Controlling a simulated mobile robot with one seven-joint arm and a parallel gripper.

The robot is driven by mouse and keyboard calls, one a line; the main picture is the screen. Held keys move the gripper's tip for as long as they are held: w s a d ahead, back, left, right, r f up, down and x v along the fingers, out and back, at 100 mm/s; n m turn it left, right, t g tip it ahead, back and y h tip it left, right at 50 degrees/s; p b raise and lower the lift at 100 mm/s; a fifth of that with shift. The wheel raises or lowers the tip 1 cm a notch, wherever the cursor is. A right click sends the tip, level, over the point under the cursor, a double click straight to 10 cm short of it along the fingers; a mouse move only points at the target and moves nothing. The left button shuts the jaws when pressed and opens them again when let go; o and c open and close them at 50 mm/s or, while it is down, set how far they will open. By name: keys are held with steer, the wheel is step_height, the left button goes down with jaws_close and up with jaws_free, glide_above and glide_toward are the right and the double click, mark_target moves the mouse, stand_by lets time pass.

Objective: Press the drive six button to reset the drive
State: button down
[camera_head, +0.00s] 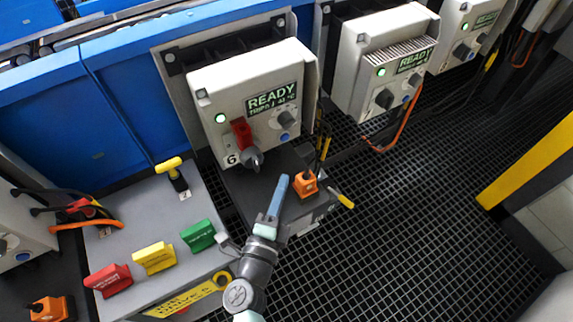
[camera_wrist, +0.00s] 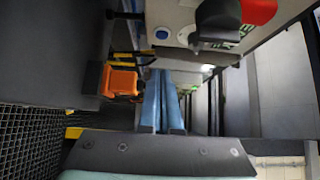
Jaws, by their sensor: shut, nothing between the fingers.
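The drive marked 6 (camera_head: 222,78) is a white box with a lit green lamp and a display reading READY. On its front are a red tag or handle, a dark rotary knob (camera_head: 251,158) and a round blue button (camera_head: 287,119). The blue button also shows in the wrist view (camera_wrist: 161,34), just beyond my fingertips. My gripper (camera_head: 284,180) has light blue fingers, shut and empty, pointing up toward the drive from below. The fingers also show in the wrist view (camera_wrist: 163,75). They look apart from the button.
An orange block connector (camera_head: 305,184) with a cable sits close beside my fingers; it also shows in the wrist view (camera_wrist: 119,80). A grey bench (camera_head: 150,210) with red, yellow and green tagged blocks stands left. Other READY drives (camera_head: 352,70) stand right, above dark grating.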

steer(key=shift+v, duration=1.05)
steer(key=w+a+r+n+t+y, duration=0.2)
steer(key=r+n+y, duration=0.15)
steer(key=r, duration=0.85)
steer(key=w+a+r+n+t+y, duration=0.25)
steer(key=r+n, duration=0.25)
steer(key=r, duration=0.7)
steer(key=w+a+r+n+t+y, duration=0.1)
steer(key=w+r+n+t+y, duration=0.2)
steer(key=r, duration=0.9)
steer(key=s+d+r+n+t+h+p, duration=0.15)
steer(key=s+d+r+n, duration=0.45)
steer(key=r, duration=0.7)
steer(key=s+d+r+n+t+h+p, duration=0.1)
steer(key=s+r+n+h, duration=0.25)
steer(key=s+r, duration=0.75)
steer(key=w+r+p, duration=0.3)
steer(key=r+p, duration=0.8)
steer(key=r, duration=0.2)
steer(key=shift+r+y, duration=0.3)
steer(key=shift+r, duration=0.1)
